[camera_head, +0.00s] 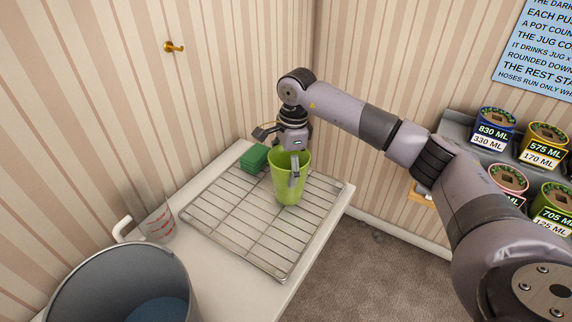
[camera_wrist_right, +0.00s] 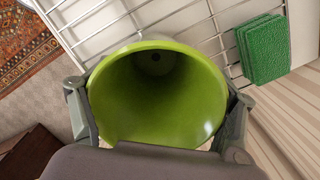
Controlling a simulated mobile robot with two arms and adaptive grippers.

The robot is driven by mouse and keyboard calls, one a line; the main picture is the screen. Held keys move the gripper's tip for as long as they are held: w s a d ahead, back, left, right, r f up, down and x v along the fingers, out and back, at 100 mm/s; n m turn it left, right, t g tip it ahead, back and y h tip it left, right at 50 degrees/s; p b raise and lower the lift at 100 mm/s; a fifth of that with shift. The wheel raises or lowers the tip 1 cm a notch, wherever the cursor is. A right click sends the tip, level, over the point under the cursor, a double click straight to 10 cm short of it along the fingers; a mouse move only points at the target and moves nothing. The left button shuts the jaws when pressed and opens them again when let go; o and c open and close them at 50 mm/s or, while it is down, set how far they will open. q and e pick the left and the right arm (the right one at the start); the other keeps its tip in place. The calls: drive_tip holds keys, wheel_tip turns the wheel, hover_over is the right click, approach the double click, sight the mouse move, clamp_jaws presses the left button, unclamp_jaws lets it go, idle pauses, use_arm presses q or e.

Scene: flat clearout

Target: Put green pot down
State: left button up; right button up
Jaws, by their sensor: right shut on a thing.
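The green pot (camera_head: 286,183) is a tapered light-green cup with an open top, upright at the wire rack in the head view. My right gripper (camera_head: 294,172) is shut on the pot, with its fingers on either side of the wall. In the right wrist view I look down into the empty pot (camera_wrist_right: 155,95), and the gripper fingers (camera_wrist_right: 160,112) flank it. The wire rack (camera_head: 240,228) lies on the white counter under the pot. I cannot tell whether the pot's base touches the rack. My left gripper is not in view.
Green sponges (camera_head: 254,158) lie at the rack's back corner. A clear measuring jug (camera_head: 158,222) and a grey bucket (camera_head: 125,285) stand to the left. Labelled pots (camera_head: 493,128) fill a shelf on the right. The rack's front and left are bare.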

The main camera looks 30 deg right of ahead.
drive_tip(key=o, duration=1.3)
drive_tip(key=shift+f, duration=0.1)
drive_tip(key=o, duration=0.5)
wheel_tip(320, 180, up, 12)
drive_tip(key=d+b, duration=0.1)
drive_tip(key=b, duration=0.1)
drive_tip(key=shift+s, duration=0.2)
